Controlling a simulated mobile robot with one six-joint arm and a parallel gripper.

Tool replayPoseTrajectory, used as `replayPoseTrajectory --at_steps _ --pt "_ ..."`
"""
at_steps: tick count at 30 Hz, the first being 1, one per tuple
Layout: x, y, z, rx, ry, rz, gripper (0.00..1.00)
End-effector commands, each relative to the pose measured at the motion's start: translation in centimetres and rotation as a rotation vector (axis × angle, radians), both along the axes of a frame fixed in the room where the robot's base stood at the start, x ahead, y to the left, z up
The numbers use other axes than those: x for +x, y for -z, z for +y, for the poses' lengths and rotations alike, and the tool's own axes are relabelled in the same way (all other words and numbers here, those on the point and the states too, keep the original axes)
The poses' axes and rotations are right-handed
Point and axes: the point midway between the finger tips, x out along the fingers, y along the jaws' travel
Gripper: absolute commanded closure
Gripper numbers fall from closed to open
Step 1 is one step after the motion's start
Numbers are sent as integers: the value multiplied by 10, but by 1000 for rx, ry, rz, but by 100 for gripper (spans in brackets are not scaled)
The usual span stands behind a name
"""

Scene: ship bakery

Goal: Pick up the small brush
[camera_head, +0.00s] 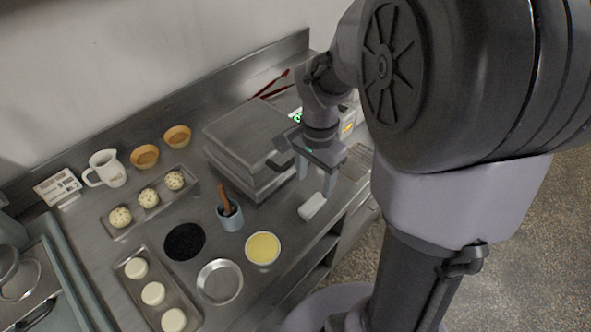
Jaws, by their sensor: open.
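A brown handle (223,196), which looks like the small brush, stands tilted in a blue-grey cup (230,220) near the middle of the counter. Its lower end is hidden inside the cup. My gripper (314,185) is open, with its fingers pointing down, to the right of the cup and apart from it. A small white block-like object (311,207) lies just below my fingers; I cannot tell the gap between them. Nothing shows between the fingers.
A grey metal box-like appliance (248,143) stands behind the cup. A dish of yellow liquid (263,248), an empty metal bowl (220,282) and a dark round dish (184,242) lie in front. Trays of dough (124,262) are at left. The counter's front edge is close.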

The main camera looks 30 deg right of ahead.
Motion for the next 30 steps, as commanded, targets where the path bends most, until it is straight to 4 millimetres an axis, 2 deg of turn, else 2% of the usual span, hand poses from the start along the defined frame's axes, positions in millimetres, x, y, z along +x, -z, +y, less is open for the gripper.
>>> replayPoseTrajectory --at_steps 1,3,6,11,18,24,26,30 --pt "-1 23 0 1 0 4 42" --pt "0 42 0 1 -1 4 42" --pt "0 58 0 1 0 1 42" --pt "1 70 -1 0 0 1 42" --pt "6 115 -4 1 0 1 42" --pt "6 115 -4 0 -1 -1 42" --pt "6 115 -4 0 -1 -1 50" --pt "6 115 -4 0 -1 -1 77"
